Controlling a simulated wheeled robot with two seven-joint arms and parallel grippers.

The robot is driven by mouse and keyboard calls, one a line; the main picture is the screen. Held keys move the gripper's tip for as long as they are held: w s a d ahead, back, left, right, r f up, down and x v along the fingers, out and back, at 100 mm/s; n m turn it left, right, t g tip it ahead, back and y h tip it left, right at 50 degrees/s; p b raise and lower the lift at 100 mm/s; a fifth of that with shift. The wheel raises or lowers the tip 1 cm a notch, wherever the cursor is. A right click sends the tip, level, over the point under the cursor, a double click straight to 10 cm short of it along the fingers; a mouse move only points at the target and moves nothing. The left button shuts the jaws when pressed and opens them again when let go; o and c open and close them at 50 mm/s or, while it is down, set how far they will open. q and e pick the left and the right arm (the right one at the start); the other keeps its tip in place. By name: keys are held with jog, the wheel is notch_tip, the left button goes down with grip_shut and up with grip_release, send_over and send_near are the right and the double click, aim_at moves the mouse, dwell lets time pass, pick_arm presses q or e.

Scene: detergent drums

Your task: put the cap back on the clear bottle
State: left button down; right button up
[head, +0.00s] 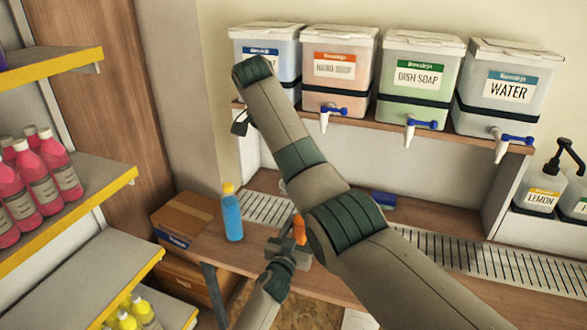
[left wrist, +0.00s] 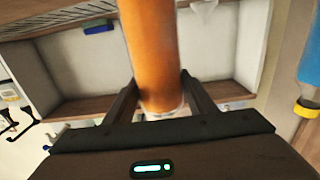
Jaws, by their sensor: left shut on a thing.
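My left gripper (head: 290,242) is shut on an orange cylinder (head: 299,228), apparently a bottle, above the wooden counter. The left wrist view shows this orange cylinder (left wrist: 150,50) between both fingers, with a pale, whitish rim at its lower end in the picture. I cannot tell whether this is the clear bottle, and no loose cap can be made out. A blue bottle (head: 232,216) with a yellow top stands to the left of the left gripper. My right arm reaches to the upper left; a dark part (head: 240,123) near its end may be its gripper, mostly hidden.
Several labelled dispensers with taps, including dish soap (head: 416,77) and water (head: 505,88), stand on a shelf above the counter. A metal drain grate (head: 490,267) runs along the counter. Shelves with pink bottles (head: 38,178) stand at left, cardboard boxes (head: 183,220) beside them. Pump bottles (head: 543,192) stand right.

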dwell(0.3)
pick_arm(q)
jog(key=c, duration=0.7)
grip_release()
jog(key=shift+s, duration=0.15)
jog(key=v, duration=1.7)
jog(key=shift+b, duration=0.3)
